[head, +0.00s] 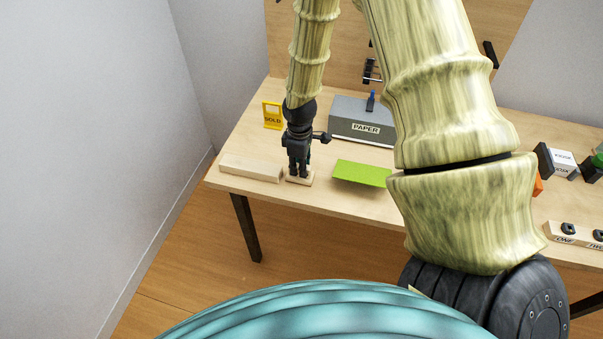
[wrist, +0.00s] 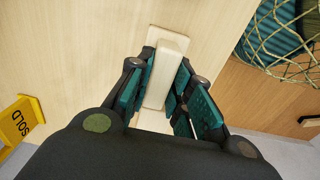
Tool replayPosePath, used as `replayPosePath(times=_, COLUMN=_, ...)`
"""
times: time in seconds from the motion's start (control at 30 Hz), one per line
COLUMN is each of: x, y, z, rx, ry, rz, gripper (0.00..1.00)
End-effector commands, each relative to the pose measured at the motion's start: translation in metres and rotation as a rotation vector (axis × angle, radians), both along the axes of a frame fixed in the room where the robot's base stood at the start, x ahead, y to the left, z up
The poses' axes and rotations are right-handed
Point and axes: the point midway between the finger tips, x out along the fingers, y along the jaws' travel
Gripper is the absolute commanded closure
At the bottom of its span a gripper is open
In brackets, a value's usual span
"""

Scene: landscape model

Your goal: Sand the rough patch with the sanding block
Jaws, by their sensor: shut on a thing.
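My gripper (head: 298,170) points down near the front left of the table and is shut on a pale wooden block. In the wrist view, the block (wrist: 168,65) sits between the finger pads of my gripper (wrist: 167,95), with a wider flat base under it. In the head view, this base (head: 300,180) shows just below the fingertips, at or very near the tabletop; I cannot tell if it touches. A long pale wooden bar (head: 248,168) lies close to its left. I cannot make out a rough patch; the fingers hide part of the area.
Behind stand a grey PAPER box (head: 350,112) and a yellow SOLD sign (head: 272,116). Labelled blocks (head: 572,233) are at the far right. Bare tabletop (head: 232,150) lies behind the bar.

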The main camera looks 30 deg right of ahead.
Motion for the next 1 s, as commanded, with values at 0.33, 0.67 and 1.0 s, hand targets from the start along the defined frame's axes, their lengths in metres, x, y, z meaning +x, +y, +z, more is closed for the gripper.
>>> replayPosePath(times=0.33, x=0.000, y=0.000, z=0.011, rx=0.000, ry=0.000, rz=0.000, gripper=1.00)
replayPosePath(times=0.67, x=0.000, y=0.000, z=0.031, rx=0.000, ry=0.000, rz=0.000, gripper=1.00)
replayPosePath(times=1.0, x=0.000, y=0.000, z=0.052, rx=0.000, ry=0.000, rz=0.000, gripper=1.00)
